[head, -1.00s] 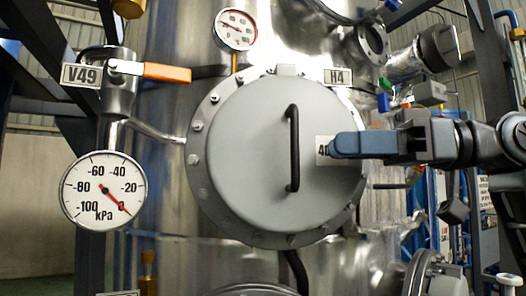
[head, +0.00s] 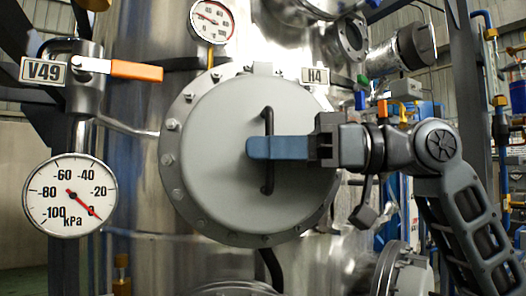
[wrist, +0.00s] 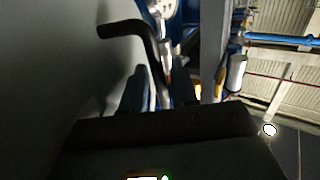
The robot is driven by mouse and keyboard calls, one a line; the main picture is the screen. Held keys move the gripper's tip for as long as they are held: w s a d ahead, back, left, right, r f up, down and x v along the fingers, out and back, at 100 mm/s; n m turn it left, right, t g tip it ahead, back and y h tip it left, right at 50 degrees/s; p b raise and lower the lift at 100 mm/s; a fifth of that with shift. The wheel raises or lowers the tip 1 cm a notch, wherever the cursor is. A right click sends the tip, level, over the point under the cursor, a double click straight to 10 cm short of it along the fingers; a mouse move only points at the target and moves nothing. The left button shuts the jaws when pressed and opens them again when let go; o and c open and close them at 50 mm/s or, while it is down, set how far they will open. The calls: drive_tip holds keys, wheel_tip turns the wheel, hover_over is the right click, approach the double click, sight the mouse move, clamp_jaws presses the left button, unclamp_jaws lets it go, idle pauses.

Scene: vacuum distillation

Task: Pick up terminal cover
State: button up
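A large round grey cover (head: 225,190) with a black vertical bar handle (head: 267,183) is fixed on the steel vessel by a bolted ring. It is the only cover I can make out clearly; no label names it the terminal cover. My gripper (head: 250,148) reaches in from the right, its blue fingers crossing the middle of the handle and hiding that part. In the wrist view, my gripper (wrist: 160,85) has its fingers apart, with the handle (wrist: 125,27) running down between them. I cannot tell whether they touch it.
A kPa gauge (head: 70,196) and a valve with an orange lever (head: 136,71) are at the left. A smaller gauge (head: 212,20) is above the cover. An H4 tag (head: 315,75) sits at the ring's upper right. Pipes and a flange (head: 400,270) crowd the right side.

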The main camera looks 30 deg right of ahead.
sight(273, 121)
clamp_jaws()
drive_tip(key=shift+r, duration=0.1)
idle(0.4)
drive_tip(key=shift+r+b, duration=0.3)
drive_tip(key=shift+r, duration=0.55)
drive_tip(key=shift+s+r+b, duration=0.3)
drive_tip(key=shift+r, duration=0.5)
drive_tip(key=s+b, duration=0.2)
drive_tip(key=s, duration=1.5)
drive_tip(key=shift+s+b, duration=0.2)
drive_tip(key=shift+b, duration=0.2)
